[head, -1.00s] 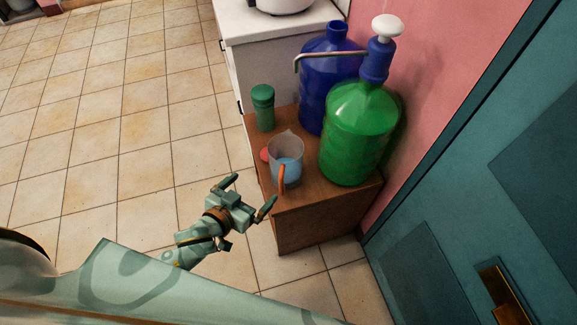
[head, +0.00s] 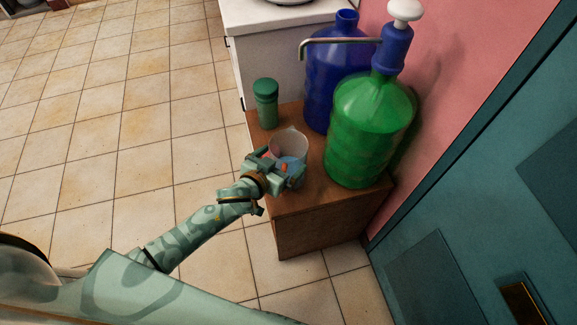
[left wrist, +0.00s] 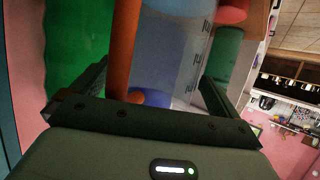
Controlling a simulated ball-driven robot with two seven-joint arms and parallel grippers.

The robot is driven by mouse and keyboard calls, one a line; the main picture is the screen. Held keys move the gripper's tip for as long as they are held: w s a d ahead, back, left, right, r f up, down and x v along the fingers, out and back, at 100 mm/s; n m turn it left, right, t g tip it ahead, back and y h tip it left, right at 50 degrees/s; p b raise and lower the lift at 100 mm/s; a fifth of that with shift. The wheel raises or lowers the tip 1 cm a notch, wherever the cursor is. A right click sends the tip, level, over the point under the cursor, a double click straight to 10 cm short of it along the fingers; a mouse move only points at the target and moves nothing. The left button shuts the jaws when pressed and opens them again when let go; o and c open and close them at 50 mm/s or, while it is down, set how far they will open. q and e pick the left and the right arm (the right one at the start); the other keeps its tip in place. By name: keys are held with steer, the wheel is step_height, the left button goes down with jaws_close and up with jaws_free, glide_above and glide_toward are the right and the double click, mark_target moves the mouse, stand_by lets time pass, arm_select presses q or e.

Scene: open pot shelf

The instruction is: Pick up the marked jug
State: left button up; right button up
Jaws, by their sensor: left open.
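The marked jug (head: 289,146) is a clear measuring jug with bluish contents and an orange handle. It stands upright on the brown cabinet top. In the left wrist view the jug (left wrist: 172,50) shows dark marks on its wall, and its orange handle (left wrist: 124,45) runs down in front of it. My left gripper (head: 279,169) is at the jug's near side, with its fingers spread. In the left wrist view the left gripper (left wrist: 155,75) has one finger on each side of the handle and jug wall. Contact is not clear. My right gripper is not in view.
A green bottle with a pump (head: 368,135) stands close right of the jug, with a blue bottle (head: 325,85) behind. A green lidded canister (head: 265,103) stands behind left. A reddish object (left wrist: 230,10) shows near the jug. Tiled floor (head: 130,130) is open at left.

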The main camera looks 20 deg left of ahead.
arm_select(q)
steer(key=shift+r, duration=0.1)
steer(key=c, duration=1.1)
